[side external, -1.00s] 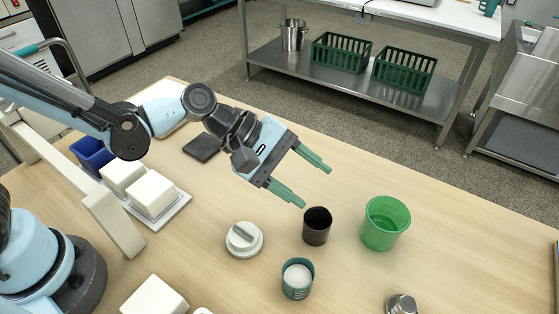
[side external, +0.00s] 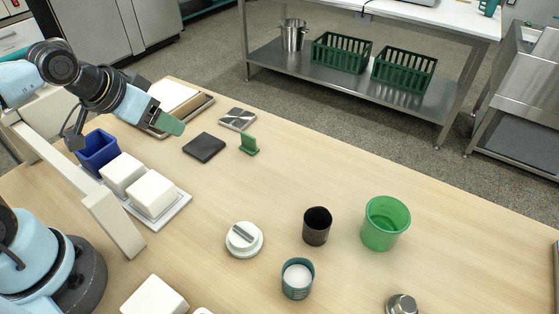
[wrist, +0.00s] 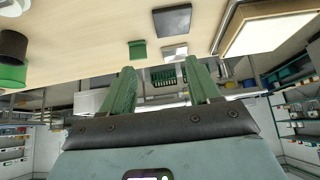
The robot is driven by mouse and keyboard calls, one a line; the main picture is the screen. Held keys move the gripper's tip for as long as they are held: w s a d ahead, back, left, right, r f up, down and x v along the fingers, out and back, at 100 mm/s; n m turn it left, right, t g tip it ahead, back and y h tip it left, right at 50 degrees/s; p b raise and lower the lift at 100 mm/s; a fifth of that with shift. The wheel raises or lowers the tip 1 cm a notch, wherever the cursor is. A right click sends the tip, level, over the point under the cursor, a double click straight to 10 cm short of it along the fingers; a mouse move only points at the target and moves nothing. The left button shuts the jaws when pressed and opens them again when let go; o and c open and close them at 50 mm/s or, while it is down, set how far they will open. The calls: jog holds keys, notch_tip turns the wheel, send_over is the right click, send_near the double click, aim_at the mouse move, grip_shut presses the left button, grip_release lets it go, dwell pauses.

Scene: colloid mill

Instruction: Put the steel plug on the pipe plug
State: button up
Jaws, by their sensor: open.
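A shiny steel piece (side external: 402,304), which looks like the steel plug, stands at the bottom edge of the side view, partly cut off. A round off-white piece with a raised grey bar (side external: 244,239) lies on the table left of the black cup; I cannot tell for sure whether it is the pipe plug. My gripper (side external: 176,127) is at the upper left of the side view, above the far-left part of the table and far from both pieces. In the wrist view my gripper (wrist: 161,75) shows two green fingers spread apart with nothing between them.
A black cup (side external: 317,225), a green bucket (side external: 386,222) and a teal cup with white contents (side external: 298,278) stand at the right. A black plate (side external: 204,147), steel plate (side external: 237,119), green stand (side external: 249,144), blue bin (side external: 97,150) and white blocks (side external: 152,194) are left. The middle table is clear.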

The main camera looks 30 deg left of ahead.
jog(key=shift+d, duration=0.1)
jog(key=w+d+n+h, duration=0.4)
jog(key=w+d, duration=0.1)
jog(key=d, duration=0.5)
jog(key=n+g+h, duration=0.7)
jog(key=n+h, duration=0.2)
jog(key=n, duration=0.4)
send_near(407, 303)
jog(key=shift+w+a+f, duration=0.1)
jog(key=shift+w+a, duration=0.05)
jog(key=shift+s+d+f+n, duration=0.25)
jog(key=shift+s+d+n, duration=0.15)
jog(key=shift+n, duration=0.1)
jog(key=x, duration=1.2)
jog(key=shift+w+d+r, duration=0.1)
jog(key=shift+w+r, duration=0.1)
jog(key=c, duration=1.1)
jog(key=shift+h, duration=0.3)
grip_shut()
